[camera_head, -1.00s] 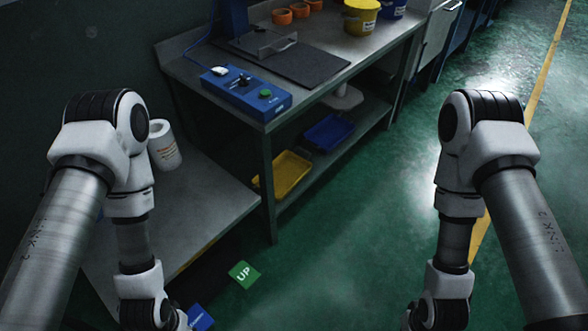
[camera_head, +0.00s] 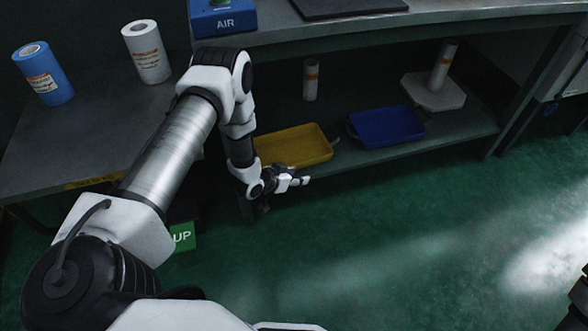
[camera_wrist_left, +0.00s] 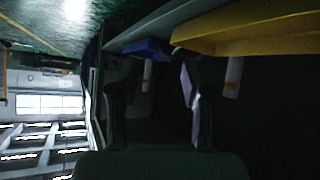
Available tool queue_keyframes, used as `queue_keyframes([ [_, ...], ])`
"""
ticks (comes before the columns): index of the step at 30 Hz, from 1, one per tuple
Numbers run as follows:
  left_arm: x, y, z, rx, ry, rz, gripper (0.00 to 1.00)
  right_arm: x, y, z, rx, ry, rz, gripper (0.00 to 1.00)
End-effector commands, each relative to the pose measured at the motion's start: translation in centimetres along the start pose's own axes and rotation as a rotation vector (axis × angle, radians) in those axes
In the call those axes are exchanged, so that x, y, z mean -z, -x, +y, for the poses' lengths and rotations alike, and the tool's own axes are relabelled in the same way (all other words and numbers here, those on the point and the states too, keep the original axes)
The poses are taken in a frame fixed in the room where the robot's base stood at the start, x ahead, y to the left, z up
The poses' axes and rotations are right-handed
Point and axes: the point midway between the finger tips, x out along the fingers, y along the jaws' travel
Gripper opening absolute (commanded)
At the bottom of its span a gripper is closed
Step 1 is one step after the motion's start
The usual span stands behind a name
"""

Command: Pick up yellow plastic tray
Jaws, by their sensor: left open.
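The yellow plastic tray (camera_head: 305,145) lies on the lower shelf of the workbench in the head view. Its near left part is hidden behind my left arm. My left gripper (camera_head: 302,181) is just in front of the shelf edge, below the tray in the picture, apart from it as far as I can tell. In the left wrist view the fingers (camera_wrist_left: 153,100) are spread with nothing between them, and the yellow tray (camera_wrist_left: 250,38) shows large at the upper right.
A blue tray (camera_head: 387,127) lies right of the yellow one on the shelf (camera_head: 460,130). White rolls (camera_head: 311,80) stand behind. The bench top overhangs the shelf. A bench leg (camera_head: 246,208) is close to my left arm. The green floor in front is clear.

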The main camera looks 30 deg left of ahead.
Motion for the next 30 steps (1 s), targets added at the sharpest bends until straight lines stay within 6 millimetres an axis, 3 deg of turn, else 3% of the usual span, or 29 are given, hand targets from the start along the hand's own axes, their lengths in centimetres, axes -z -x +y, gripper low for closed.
queue_keyframes([
  [1, -2.3, -3.5, -2.5, 0.002, -0.029, 0.068, 0.48, 0.0, -5.0, 0.0, 0.000, 0.001, 0.000, 0.00],
  [5, -1.8, -5.8, -5.9, -0.007, -0.095, 0.187, 0.48, 0.0, -8.1, 0.1, 0.000, 0.000, 0.000, 0.00],
  [8, -1.2, -6.5, -7.0, -0.010, -0.122, 0.227, 0.48, 0.1, -8.9, 0.1, 0.000, 0.000, 0.001, 0.00],
  [14, -0.4, -8.9, -7.0, -0.013, -0.128, 0.234, 0.48, 0.1, -10.1, 0.1, 0.000, 0.000, 0.002, 0.00],
  [22, 0.2, -13.4, -7.3, -0.013, -0.128, 0.232, 0.48, 0.1, -13.3, 0.1, 0.000, 0.000, 0.001, 0.00],
  [30, 0.7, -13.7, -7.2, -0.012, -0.125, 0.230, 0.48, 0.1, -13.2, 0.1, 0.000, 0.000, 0.002, 0.00],
])
